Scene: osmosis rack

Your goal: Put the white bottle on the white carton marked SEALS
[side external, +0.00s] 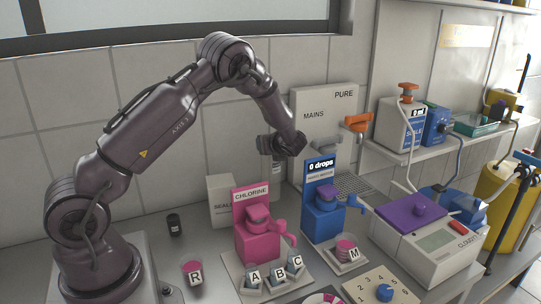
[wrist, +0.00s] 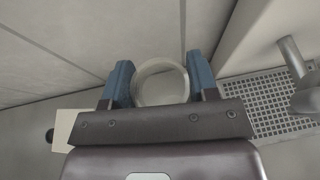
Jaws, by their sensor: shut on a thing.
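My gripper (wrist: 158,82) has its blue fingers on either side of a round, pale, open-topped thing, which I take as the white bottle (wrist: 162,68), and is shut on it. A pale corner at the left of the wrist view (wrist: 66,125) looks like the carton's top.
The pink CHLORINE dispenser (side external: 258,240) stands in front of the carton. The MAINS/PURE panel (side external: 315,105) and a drain grid (wrist: 270,100) are to the right. A small black jar (side external: 174,225) stands left of the carton.

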